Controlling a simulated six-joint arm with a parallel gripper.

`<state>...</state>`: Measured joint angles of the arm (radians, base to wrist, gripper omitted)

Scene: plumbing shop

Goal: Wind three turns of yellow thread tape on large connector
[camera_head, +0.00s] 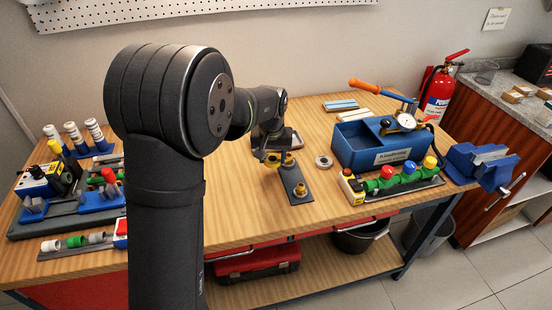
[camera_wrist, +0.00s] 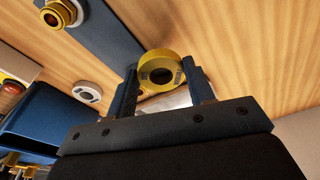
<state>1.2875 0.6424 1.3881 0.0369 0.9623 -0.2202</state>
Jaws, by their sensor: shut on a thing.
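My gripper (camera_head: 273,157) is shut on a yellow thread tape roll (camera_wrist: 160,72). In the wrist view the roll sits upright between the two fingertips, its round hole facing the camera. In the head view, my gripper and the roll are at the far end of a dark plate (camera_head: 294,176). One brass connector (camera_head: 289,159) stands at that end, close beside the roll; I cannot tell if they touch. Another brass connector (camera_head: 300,189) stands at the near end. The wrist view shows one brass connector (camera_wrist: 60,12) on the plate. Which is larger is unclear, and no wound tape is discernible.
A pale ring-shaped roll (camera_head: 323,161) lies right of the plate. Beyond it are a blue tub (camera_head: 358,158) with a gauge, a row of coloured valves (camera_head: 395,178) and a blue vise (camera_head: 483,165). Racks of fittings fill the left. Bare wood lies in front of the plate.

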